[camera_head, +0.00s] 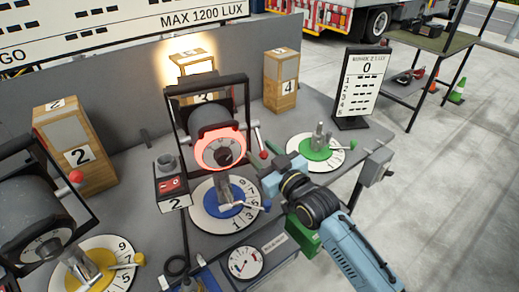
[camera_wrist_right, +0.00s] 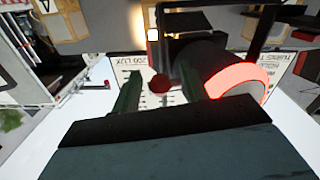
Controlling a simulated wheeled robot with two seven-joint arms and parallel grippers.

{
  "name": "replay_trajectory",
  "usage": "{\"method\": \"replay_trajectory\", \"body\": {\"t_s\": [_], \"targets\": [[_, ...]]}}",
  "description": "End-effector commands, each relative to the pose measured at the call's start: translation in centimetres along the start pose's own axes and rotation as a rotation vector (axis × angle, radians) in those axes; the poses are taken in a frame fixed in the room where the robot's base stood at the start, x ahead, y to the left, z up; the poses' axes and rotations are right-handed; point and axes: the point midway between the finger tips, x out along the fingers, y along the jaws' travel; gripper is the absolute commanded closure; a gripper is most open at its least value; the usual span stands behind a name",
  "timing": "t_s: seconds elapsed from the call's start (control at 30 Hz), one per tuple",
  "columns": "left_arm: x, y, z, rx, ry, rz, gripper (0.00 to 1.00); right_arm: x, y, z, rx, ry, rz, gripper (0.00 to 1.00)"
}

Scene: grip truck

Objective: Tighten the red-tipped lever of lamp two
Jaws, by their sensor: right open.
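The middle lamp (camera_head: 222,135) is a dark cylinder in a black yoke with a glowing red front ring; a switch box marked 2 (camera_head: 174,195) stands beside it. Its lever ends in a red ball (camera_head: 264,154) on the right side of the yoke. My right gripper (camera_head: 270,172) is just below and right of that ball. In the right wrist view the fingers (camera_wrist_right: 158,88) are apart, and the red ball (camera_wrist_right: 158,83) appears between their tips; contact cannot be told. The lamp's red ring (camera_wrist_right: 240,82) is to the right there. My left gripper is not in view.
Below the lamp is a dial with a blue centre (camera_head: 222,204). A green-centred dial (camera_head: 316,152) lies right of my gripper, with a lux board (camera_head: 361,85) behind. Another lamp (camera_head: 40,215) with its own red-tipped lever stands left. A gauge (camera_head: 244,262) is in front.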

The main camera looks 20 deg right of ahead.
Motion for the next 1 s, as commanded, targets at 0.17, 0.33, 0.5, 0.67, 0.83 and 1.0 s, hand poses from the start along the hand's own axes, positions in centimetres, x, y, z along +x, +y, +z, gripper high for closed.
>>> {"method": "replay_trajectory", "body": {"t_s": [0.17, 0.33, 0.5, 0.67, 0.83, 1.0], "targets": [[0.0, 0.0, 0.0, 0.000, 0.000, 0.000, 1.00, 1.4, 0.0, 0.0, 0.001, 0.000, 0.000, 0.56], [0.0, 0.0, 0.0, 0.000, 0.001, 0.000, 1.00, 1.7, 0.0, 0.0, 0.001, 0.000, -0.001, 0.56], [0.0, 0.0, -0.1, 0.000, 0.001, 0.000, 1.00, 1.6, 0.0, 0.0, 0.001, 0.000, -0.001, 0.59], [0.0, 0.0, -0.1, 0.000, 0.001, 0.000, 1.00, 1.6, 0.0, 0.0, 0.001, 0.000, -0.001, 0.80], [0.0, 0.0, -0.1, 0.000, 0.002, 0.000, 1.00, 1.6, 0.0, 0.0, 0.001, -0.001, -0.001, 1.00], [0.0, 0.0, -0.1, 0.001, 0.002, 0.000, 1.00, 1.6, 0.0, 0.0, 0.001, -0.001, -0.001, 1.00]]}}
